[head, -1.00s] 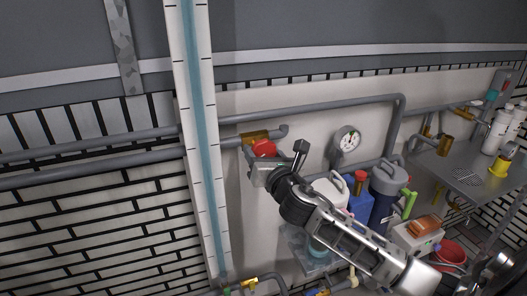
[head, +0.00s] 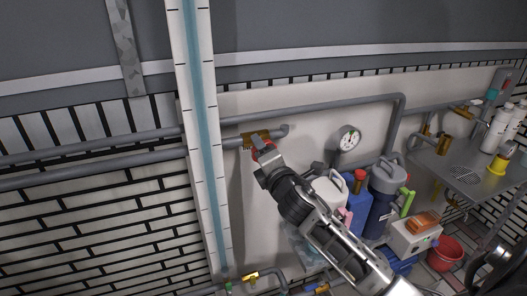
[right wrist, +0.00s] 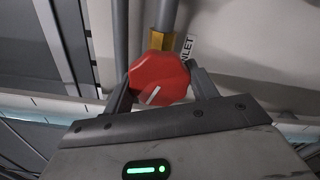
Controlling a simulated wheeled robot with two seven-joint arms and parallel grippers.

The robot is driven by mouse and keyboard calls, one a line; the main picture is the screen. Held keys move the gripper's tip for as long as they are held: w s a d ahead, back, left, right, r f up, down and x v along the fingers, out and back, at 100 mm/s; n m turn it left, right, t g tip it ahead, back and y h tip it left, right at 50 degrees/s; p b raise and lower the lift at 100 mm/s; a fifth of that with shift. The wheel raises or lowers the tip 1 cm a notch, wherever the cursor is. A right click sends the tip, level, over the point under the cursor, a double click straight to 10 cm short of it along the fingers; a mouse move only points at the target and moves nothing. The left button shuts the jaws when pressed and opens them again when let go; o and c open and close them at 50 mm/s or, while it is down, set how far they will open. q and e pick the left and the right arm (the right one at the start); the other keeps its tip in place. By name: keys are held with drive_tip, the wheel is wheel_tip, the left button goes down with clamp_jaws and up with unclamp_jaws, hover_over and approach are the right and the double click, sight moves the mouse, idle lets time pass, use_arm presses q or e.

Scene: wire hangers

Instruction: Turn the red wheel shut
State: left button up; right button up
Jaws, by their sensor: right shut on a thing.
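The red wheel (right wrist: 158,78) is a faceted knob with a white line on its face, slanted in the right wrist view. It sits on a brass valve (right wrist: 160,39) on a grey pipe. In the head view the red wheel (head: 264,151) is mostly hidden behind my right gripper (head: 261,159). In the right wrist view my right gripper (right wrist: 160,86) has one finger against each side of the wheel and is shut on it. My left gripper is not in view.
An INLET label (right wrist: 186,46) is beside the valve. A pressure gauge (head: 349,138) is right of it. A white post (head: 204,140) stands to the left.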

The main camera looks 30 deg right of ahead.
drive_tip(key=m+p, duration=0.1)
drive_tip(key=m, duration=0.6)
drive_tip(key=shift+r+p, duration=0.1)
drive_tip(key=shift+p, duration=0.2)
drive_tip(key=m+p, duration=0.2)
drive_tip(key=m, duration=0.4)
drive_tip(key=shift+m, duration=0.4)
drive_tip(key=o, duration=1)
drive_tip(key=shift+b+v, duration=1)
drive_tip(key=shift+v, duration=7)
drive_tip(key=shift+a, duration=0.1)
